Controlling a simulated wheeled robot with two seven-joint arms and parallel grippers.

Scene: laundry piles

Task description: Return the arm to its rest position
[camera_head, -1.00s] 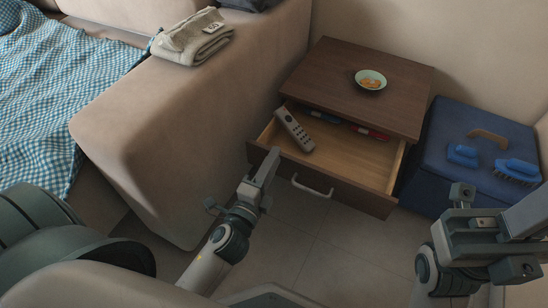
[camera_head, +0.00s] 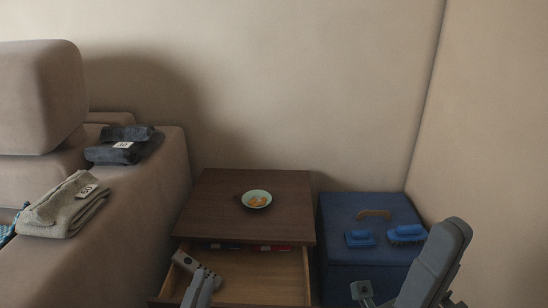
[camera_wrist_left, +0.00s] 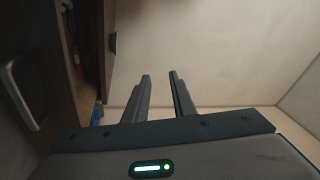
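My left gripper (camera_head: 200,288) shows at the bottom of the head view, in front of the open drawer (camera_head: 262,278). In the left wrist view, its two fingers (camera_wrist_left: 162,88) stand apart with nothing between them. My right arm (camera_head: 435,265) reaches up at the lower right of the head view, in front of the blue box. Its fingertips cannot be made out clearly. The grey remote (camera_head: 186,263) lies in the drawer's left part, partly hidden behind my left gripper.
A brown cabinet (camera_head: 215,205) holds the drawer and bears a bowl (camera_head: 257,199) with orange pieces. Two blue brushes (camera_head: 407,233) (camera_head: 359,239) lie on a blue box (camera_head: 345,210). Folded grey (camera_head: 62,212) and dark (camera_head: 122,150) cloths lie on the sofa (camera_head: 165,165). The drawer handle (camera_wrist_left: 22,90) is close at left in the wrist view.

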